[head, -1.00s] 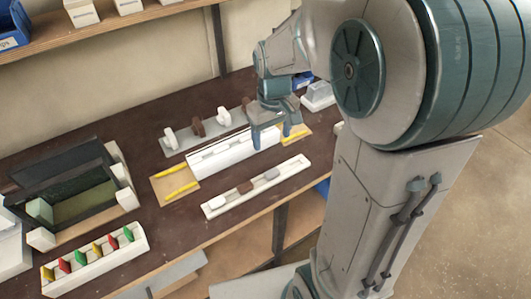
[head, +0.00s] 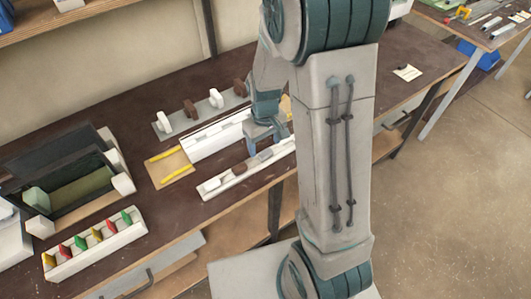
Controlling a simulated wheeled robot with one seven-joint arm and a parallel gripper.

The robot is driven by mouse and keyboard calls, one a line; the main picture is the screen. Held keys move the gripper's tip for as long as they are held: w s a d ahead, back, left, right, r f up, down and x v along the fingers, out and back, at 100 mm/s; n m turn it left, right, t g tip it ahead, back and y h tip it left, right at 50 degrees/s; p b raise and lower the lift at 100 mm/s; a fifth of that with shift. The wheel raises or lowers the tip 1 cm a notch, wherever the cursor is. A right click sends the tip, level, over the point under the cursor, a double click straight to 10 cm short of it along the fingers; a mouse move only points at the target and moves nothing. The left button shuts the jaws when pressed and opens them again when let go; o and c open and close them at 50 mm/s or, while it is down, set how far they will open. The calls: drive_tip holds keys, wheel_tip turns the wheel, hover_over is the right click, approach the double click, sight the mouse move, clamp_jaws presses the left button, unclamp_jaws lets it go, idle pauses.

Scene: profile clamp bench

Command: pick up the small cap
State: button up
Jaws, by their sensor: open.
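Small caps sit in a row on a long white strip (head: 222,186) near the bench's front edge: a white cap (head: 212,183), a brown cap (head: 239,170) and a light grey cap (head: 265,155). I cannot tell which of them the task calls the small cap. My gripper (head: 267,144) is open, pointing down close to the light grey cap at the strip's right part. I cannot tell whether the fingers touch it. My arm hides the strip's right end.
A white profile (head: 210,142) lies on a tan board with yellow strips (head: 168,160) behind the strip. Further back a grey rail (head: 180,127) carries white and brown clamp-like pieces. At left stand a dark open box (head: 75,180) and a white rack (head: 100,243) with coloured tabs.

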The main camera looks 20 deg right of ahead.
sight(265, 153)
drive_tip(key=shift+s+f, duration=0.15)
drive_tip(key=shift+f, duration=1.4)
drive_tip(key=c, duration=1)
drive_tip(key=shift+c, duration=0.2)
drive_tip(key=shift+r, duration=0.1)
